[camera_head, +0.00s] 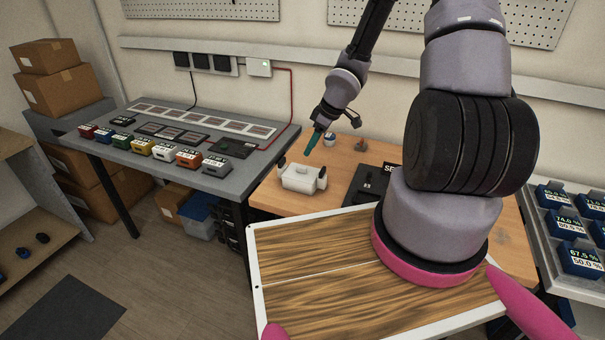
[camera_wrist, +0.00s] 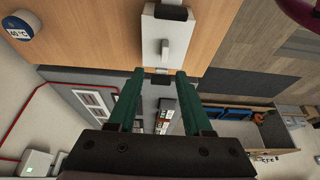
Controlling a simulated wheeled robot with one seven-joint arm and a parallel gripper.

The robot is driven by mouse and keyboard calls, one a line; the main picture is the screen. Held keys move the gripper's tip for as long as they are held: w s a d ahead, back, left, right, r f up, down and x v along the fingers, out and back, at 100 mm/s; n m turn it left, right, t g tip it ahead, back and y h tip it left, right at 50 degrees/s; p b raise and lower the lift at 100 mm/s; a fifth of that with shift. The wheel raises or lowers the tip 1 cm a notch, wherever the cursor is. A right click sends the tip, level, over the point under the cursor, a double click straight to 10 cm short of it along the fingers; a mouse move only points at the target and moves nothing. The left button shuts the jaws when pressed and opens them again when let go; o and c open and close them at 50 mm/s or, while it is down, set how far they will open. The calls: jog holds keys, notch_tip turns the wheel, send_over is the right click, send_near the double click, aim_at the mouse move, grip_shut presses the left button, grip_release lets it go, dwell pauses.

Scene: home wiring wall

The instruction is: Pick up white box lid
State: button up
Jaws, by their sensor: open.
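A white box (camera_head: 299,180) stands on the wooden tabletop, with dark parts on its two sides. Its white lid (camera_wrist: 166,36) appears in the wrist view as a pale top with a raised white grip; the lid also shows on the box in the head view (camera_head: 302,170). My gripper (camera_wrist: 160,74) has two teal fingers, spread apart with nothing between them. In the head view my gripper (camera_head: 311,142) is above and slightly behind the box, apart from it.
A black device (camera_head: 368,187) stands right of the box. A small round blue-and-white gauge (camera_wrist: 18,27) is at the upper left of the wrist view. The grey bench (camera_head: 225,135) to the left holds several coloured modules. Bare wood (camera_head: 268,198) shows left of the box.

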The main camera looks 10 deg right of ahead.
aim_at(303, 167)
jog(key=shift+x, duration=1.4)
jog(key=x, duration=0.2)
jog(key=s+x, duration=0.1)
jog(key=x, duration=0.1)
jog(key=shift+a+f, duration=0.1)
jog(key=shift+f, duration=0.2)
jog(key=shift+w+a+f, duration=0.1)
jog(key=shift+w+f, duration=0.05)
jog(key=shift+f, duration=0.25)
grip_shut()
